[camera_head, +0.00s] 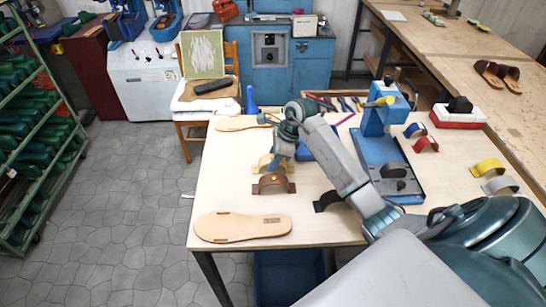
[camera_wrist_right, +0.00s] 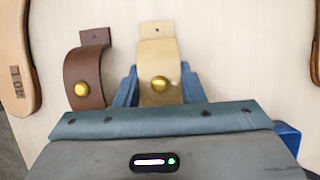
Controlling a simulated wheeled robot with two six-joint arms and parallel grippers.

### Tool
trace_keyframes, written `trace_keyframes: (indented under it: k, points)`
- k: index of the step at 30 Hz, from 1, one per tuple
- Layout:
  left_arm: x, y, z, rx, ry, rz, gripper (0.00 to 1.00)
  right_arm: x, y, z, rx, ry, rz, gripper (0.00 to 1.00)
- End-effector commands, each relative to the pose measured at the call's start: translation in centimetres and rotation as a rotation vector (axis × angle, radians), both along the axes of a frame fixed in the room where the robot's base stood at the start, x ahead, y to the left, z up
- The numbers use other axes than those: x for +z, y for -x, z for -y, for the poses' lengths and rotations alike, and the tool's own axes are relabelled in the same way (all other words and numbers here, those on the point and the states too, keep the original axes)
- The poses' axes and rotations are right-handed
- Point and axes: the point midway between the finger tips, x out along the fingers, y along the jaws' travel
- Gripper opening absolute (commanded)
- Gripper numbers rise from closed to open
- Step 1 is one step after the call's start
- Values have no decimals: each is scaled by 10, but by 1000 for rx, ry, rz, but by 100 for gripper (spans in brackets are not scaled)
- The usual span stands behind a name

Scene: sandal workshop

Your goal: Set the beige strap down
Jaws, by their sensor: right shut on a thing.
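The beige strap (camera_head: 263,162) is an arched band with a gold stud, just behind the brown strap (camera_head: 272,184) on the table. In the right wrist view the beige strap (camera_wrist_right: 158,52) sits between the two blue fingers of my right gripper (camera_wrist_right: 158,88), which is shut on it. In the head view my right gripper (camera_head: 277,160) is over the strap and partly hides it. I cannot tell whether the strap touches the table. The brown strap (camera_wrist_right: 84,72) stands beside it, apart. My left gripper is not in view.
One sandal sole (camera_head: 243,227) lies at the near left of the table (camera_head: 215,180), another sole (camera_head: 240,123) at the far left. The table's left side between the soles is clear.

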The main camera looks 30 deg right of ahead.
Motion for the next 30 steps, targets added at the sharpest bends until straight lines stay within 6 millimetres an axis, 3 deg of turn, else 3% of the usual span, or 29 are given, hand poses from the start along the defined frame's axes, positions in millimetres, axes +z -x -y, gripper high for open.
trace_keyframes:
  k: [5,6,9,22,30]
  points:
    - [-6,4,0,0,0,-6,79,-4,0,0,0,0,0,14]
    - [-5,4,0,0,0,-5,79,-3,0,0,0,0,0,40]
    - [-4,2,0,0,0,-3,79,-3,0,0,0,0,0,57]
    - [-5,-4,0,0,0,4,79,4,0,3,-1,3,3,57]
    - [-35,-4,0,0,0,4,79,54,11,22,-1,5,6,57]
